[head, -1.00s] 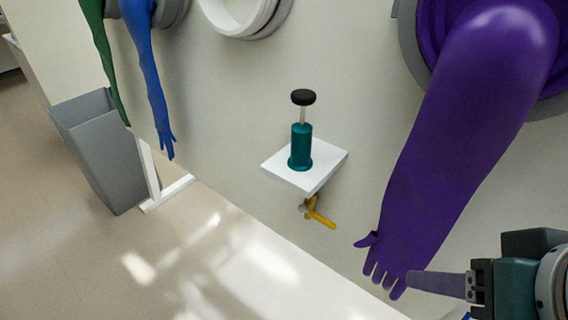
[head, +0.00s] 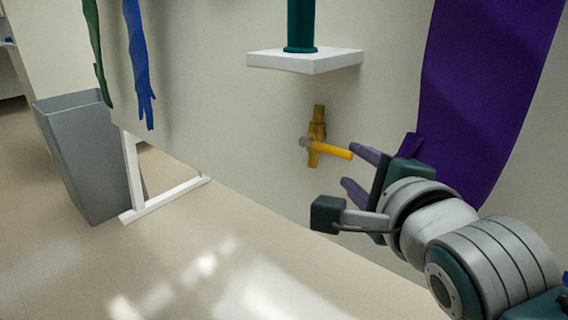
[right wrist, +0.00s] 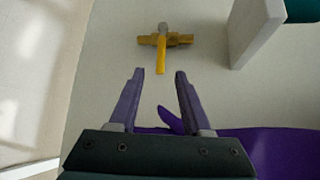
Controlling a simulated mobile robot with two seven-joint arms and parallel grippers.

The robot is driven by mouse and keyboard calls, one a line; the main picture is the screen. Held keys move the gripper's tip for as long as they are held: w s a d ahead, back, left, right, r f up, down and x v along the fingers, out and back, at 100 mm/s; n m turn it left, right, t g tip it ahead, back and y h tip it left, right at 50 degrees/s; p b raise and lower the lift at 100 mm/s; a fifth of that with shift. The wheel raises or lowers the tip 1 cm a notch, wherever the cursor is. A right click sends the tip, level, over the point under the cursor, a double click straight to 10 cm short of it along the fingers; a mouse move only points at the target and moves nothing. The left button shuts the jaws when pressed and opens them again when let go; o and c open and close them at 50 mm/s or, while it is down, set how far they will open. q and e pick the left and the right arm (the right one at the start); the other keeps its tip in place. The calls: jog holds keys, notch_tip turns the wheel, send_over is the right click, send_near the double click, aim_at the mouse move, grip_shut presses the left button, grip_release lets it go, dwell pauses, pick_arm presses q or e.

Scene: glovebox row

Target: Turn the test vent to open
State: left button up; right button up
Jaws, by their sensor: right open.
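The test vent is a small brass valve (head: 317,122) on the pale wall below a white shelf. Its yellow handle (head: 337,150) sticks out to the right and slightly down. In the right wrist view the handle (right wrist: 161,58) points toward my jaws, across the brass body (right wrist: 180,40). My right gripper (head: 354,168) is open and empty, with purple fingers, just right of the handle's end. In the right wrist view the handle tip lies ahead of the gap between the fingertips (right wrist: 160,72), apart from both. My left gripper is not in view.
The white shelf (head: 305,62) with a teal pump (head: 300,25) juts out above the valve. A purple glove (head: 480,90) hangs right beside my right gripper. A grey bin (head: 90,150) and white stand leg (head: 165,200) are at left. Floor in front is clear.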

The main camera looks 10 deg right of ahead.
aim_at(336, 152)
jog(key=b+x, duration=0.4)
jog(key=x, duration=0.5)
jog(key=shift+w, duration=0.45)
jog(key=c, duration=0.4)
grip_shut()
dwell(0.5)
